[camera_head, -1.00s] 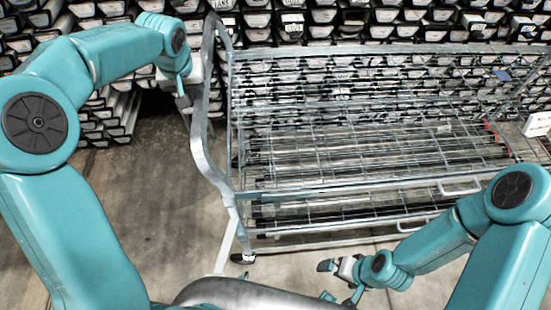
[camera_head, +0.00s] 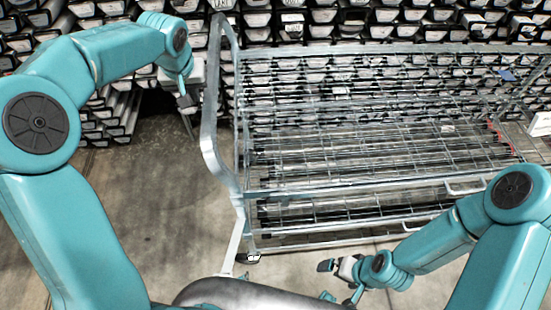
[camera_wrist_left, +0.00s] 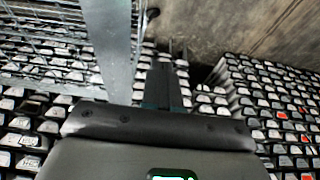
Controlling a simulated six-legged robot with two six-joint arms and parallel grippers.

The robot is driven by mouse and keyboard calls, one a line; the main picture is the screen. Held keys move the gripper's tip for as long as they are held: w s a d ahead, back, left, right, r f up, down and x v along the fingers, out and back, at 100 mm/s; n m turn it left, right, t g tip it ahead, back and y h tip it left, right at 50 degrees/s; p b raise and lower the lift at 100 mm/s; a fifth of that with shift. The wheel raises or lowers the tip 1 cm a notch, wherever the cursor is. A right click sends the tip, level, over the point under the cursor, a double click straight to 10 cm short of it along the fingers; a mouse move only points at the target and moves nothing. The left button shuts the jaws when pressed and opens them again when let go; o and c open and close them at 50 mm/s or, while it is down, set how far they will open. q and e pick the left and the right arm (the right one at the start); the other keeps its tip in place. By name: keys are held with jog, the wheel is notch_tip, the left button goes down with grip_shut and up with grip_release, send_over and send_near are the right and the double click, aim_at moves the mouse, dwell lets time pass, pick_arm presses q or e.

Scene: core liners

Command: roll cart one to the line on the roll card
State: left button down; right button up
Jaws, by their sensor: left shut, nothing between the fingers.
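Cart one is a grey metal wire cart (camera_head: 340,188) that fills the middle and right of the head view. Its push handle (camera_head: 209,130) is a bent flat bar at its left end. My left gripper (camera_head: 189,108) is shut and empty just left of the handle's upper part. In the left wrist view the gripper (camera_wrist_left: 165,75) points along beside the grey handle bar (camera_wrist_left: 108,40); I cannot tell if they touch. My right gripper (camera_head: 338,266) is low in front of the cart's near side; its jaws are too small to judge. I cannot make out a line or the roll card.
Racks of stacked core boxes (camera_head: 290,22) stand behind the cart and also show in the left wrist view (camera_wrist_left: 270,115). A white card or sign (camera_head: 540,123) is at the right edge. Bare concrete floor (camera_head: 150,190) lies left of the cart.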

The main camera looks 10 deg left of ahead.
pick_arm(q)
jog(key=p+v, duration=0.3)
jog(key=v, duration=0.4)
jog(key=shift+p, duration=0.35)
jog(key=shift+a, duration=0.1)
jog(key=shift+s, duration=0.15)
